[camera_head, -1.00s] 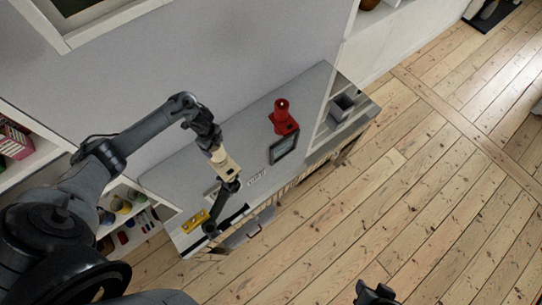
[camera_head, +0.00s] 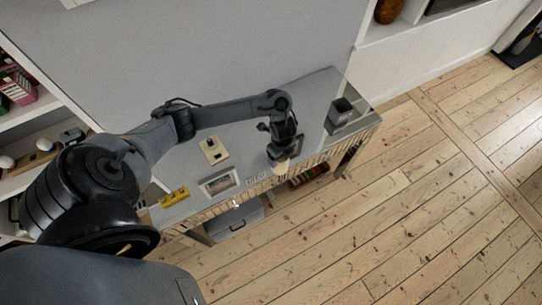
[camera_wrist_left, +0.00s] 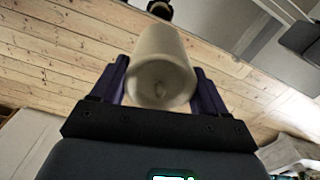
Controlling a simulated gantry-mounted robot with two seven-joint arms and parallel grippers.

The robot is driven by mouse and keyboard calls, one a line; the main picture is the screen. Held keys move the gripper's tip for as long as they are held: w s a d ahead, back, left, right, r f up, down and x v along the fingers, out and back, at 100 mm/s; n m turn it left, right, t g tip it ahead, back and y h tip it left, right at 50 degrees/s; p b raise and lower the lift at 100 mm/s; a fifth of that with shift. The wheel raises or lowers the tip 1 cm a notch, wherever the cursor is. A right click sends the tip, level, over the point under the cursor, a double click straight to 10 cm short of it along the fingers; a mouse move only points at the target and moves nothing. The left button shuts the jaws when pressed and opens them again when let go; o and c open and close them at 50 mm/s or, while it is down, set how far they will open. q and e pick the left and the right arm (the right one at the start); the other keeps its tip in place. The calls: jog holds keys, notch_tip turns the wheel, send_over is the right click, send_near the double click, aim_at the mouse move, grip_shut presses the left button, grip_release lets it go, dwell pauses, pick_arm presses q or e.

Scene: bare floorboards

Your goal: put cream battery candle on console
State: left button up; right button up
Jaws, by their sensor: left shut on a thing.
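The cream battery candle (camera_wrist_left: 162,65) is a pale cylinder between the purple fingers of my left gripper (camera_wrist_left: 162,88) in the left wrist view, its round end facing the camera. In the head view the left gripper (camera_head: 283,156) is shut on the candle (camera_head: 282,168) near the front edge of the console. The console (camera_head: 240,150) has a grey top and slatted front. I cannot tell whether the candle touches it. My right gripper is not in view.
On the console top are a beige block (camera_head: 213,151), a yellow object (camera_head: 174,197), a picture frame (camera_head: 219,183), white letters (camera_head: 257,178) and a dark square pot (camera_head: 340,116). My arm covers the spot around the red object. Shelves (camera_head: 25,115) stand at left.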

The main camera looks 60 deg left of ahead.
pick_arm(q)
jog(key=s+a+f+b, duration=0.1)
jog(key=a+f+b, duration=0.3)
jog(key=a+f, duration=0.6)
jog(key=shift+a+f, duration=0.35)
jog(key=shift+a, duration=0.55)
jog(key=shift+s, duration=0.1)
jog(key=shift+f+b, duration=0.1)
jog(key=shift+b, duration=0.2)
jog(key=shift+f, duration=0.15)
jog(key=o, duration=1.2)
jog(key=shift+c, duration=0.2)
